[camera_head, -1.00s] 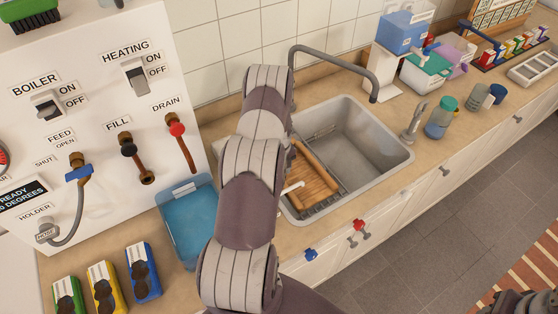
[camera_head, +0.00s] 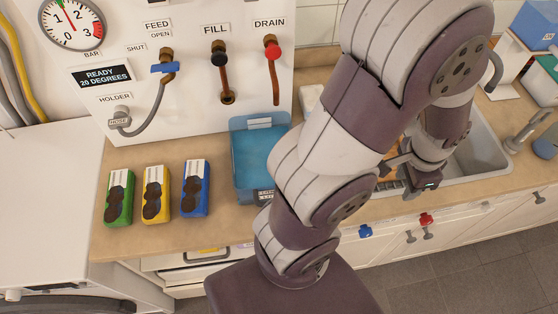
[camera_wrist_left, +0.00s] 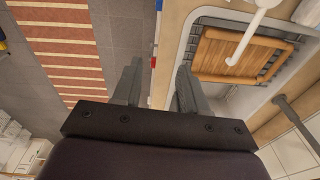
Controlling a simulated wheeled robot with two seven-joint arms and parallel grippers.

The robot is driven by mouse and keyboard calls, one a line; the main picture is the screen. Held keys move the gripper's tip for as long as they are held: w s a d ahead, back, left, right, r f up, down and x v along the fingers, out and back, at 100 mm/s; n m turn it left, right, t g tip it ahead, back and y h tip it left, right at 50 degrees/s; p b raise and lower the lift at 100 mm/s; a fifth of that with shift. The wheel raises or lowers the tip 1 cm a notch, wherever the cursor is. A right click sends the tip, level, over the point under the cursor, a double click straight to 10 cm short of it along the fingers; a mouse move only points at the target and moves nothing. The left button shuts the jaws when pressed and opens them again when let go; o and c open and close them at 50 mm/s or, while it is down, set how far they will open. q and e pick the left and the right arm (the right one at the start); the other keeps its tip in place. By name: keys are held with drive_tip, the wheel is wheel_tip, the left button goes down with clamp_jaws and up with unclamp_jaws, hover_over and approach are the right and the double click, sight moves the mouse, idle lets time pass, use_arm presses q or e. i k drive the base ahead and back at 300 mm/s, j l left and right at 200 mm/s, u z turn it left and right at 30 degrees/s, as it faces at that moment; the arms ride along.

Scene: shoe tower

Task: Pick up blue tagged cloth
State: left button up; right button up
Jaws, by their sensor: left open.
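A blue item with a white striped tag and dark round shapes on it (camera_head: 195,188) lies on the counter in the head view. It is the rightmost of a row with a yellow one (camera_head: 156,194) and a green one (camera_head: 119,197). I cannot tell its material. My left gripper (camera_wrist_left: 160,88) is open and empty in the wrist view, with the sink's front edge beside it. In the head view the left gripper (camera_head: 396,174) is by the sink, well to the right of the blue item, and partly hidden by my arm. The right gripper is not in view.
A blue tub (camera_head: 256,165) stands between the blue item and my left arm. Behind the row is a panel with a hose (camera_head: 160,105) and the fill and drain valves. A wooden board (camera_wrist_left: 240,52) lies in the sink. The counter in front of the row is clear.

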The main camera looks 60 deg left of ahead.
sight(195, 184)
drive_tip(key=u, duration=3.25)
